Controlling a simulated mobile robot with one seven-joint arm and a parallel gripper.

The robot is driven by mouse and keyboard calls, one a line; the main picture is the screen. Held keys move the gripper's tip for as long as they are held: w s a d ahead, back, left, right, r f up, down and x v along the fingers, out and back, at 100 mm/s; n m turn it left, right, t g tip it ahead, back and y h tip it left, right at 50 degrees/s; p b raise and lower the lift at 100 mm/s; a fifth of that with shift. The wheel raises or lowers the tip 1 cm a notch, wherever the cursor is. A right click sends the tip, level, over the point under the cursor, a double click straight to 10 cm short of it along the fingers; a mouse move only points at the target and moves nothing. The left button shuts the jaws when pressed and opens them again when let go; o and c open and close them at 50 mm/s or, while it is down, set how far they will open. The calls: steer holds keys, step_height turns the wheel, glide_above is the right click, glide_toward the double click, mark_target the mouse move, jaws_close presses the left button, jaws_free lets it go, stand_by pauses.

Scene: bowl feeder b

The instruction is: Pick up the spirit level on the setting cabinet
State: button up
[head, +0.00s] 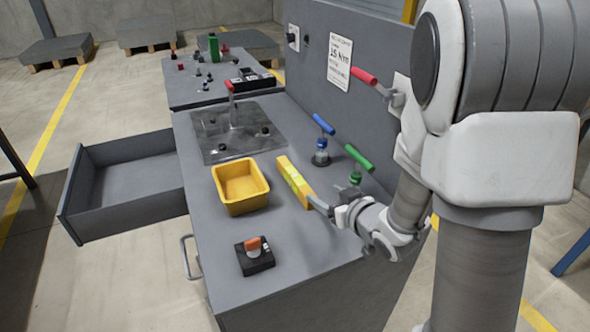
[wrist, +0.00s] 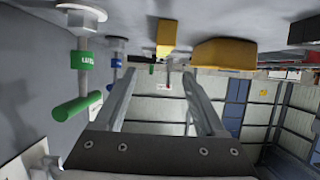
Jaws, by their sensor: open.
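The spirit level (head: 294,181) is a yellow bar with a pale greenish vial part. It lies flat on the grey setting cabinet (head: 290,250), just right of a yellow bin. In the wrist view, which looks upside down, the level (wrist: 166,36) shows end-on, beyond the fingertips. My gripper (head: 318,203) is low over the cabinet at the level's near end, its fingers pointing toward it. In the wrist view my gripper (wrist: 159,77) is open, with nothing between its fingers. Whether a finger touches the level I cannot tell.
The yellow bin (head: 240,188) stands left of the level. A green-handled fitting (head: 357,165) and a blue-handled one (head: 321,145) stand on the right, near the back panel. A black box with an orange switch (head: 255,254) sits nearer. A drawer (head: 125,180) hangs open at left.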

glide_toward(297, 177)
steer(key=x, duration=0.4)
steer(key=shift+d+f, duration=0.25)
steer(key=shift+f, duration=0.25)
steer(key=shift+a+r+x, duration=0.1)
steer(key=shift+r+x, duration=0.05)
steer(key=shift+x, duration=0.75)
steer(key=shift+a+r+x, duration=0.1)
steer(key=shift+x, duration=0.75)
steer(key=shift+a+r+x, duration=0.15)
steer(key=shift+x, duration=0.75)
steer(key=shift+c, duration=0.3)
jaws_close()
